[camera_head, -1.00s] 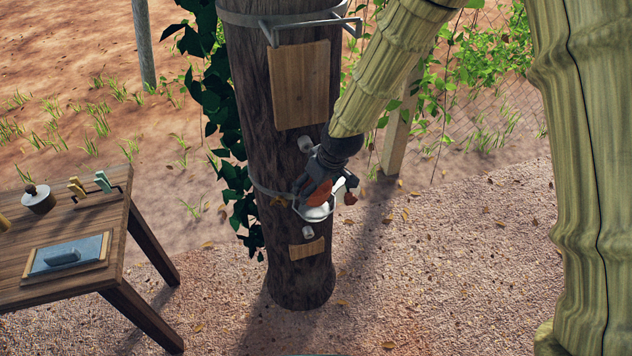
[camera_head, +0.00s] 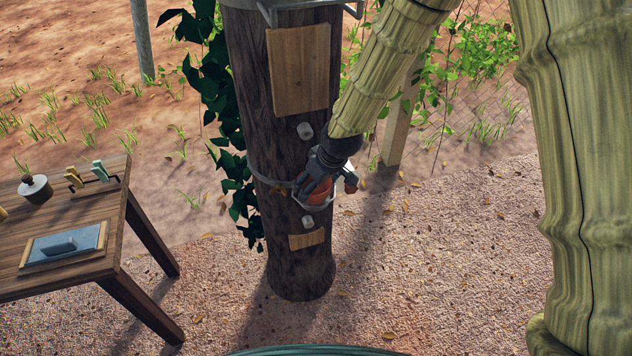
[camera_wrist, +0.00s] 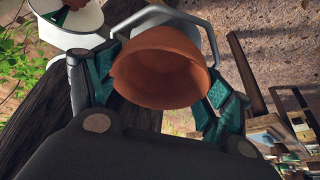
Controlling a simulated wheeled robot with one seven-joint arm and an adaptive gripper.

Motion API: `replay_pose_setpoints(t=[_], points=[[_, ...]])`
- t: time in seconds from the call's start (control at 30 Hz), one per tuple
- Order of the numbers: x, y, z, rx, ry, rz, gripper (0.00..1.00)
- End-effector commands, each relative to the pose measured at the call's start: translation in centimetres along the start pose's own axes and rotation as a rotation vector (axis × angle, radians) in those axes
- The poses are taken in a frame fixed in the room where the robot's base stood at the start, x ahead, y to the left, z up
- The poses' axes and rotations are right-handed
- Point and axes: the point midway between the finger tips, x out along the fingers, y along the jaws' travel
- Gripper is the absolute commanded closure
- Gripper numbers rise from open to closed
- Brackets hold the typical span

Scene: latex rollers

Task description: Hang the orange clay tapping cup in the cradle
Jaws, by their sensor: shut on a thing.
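The orange clay cup (camera_head: 320,194) is at the front of the dark trunk (camera_head: 285,150), at the metal cradle ring (camera_head: 318,208). My gripper (camera_head: 318,178) reaches down from the upper right and covers part of the cup. In the wrist view the cup (camera_wrist: 160,66) sits between my gripper's two teal-padded fingers (camera_wrist: 160,80), which are shut on its sides. Its open mouth faces the camera. The grey cradle ring (camera_wrist: 196,24) curves round the cup's far side. Whether the cup rests on the ring is hidden.
Pale pegs (camera_head: 305,130) stick out of the trunk above and below the cradle. A wooden panel (camera_head: 298,70) is above, a small plate (camera_head: 307,239) below. A wooden table (camera_head: 75,212) with tools stands at left. Leafy vine (camera_head: 212,100) hangs beside the trunk. Open ground lies right.

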Motion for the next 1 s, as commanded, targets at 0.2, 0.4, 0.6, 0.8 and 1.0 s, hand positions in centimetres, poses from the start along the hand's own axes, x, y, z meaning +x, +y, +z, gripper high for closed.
replay_pose_setpoints(t=[0.2,0.4,0.6,0.8,1.0], points=[[0.0,0.0,0.0,0.0,0.0,0.0,0.46],[0.0,0.0,0.0,0.0,0.0,0.0,0.0],[0.0,0.0,0.0,0.0,0.0,0.0,0.0],[-0.4,0.0,0.0,0.0,0.001,0.0,0.0],[-2.7,0.1,-0.1,0.0,0.002,0.001,0.0]])
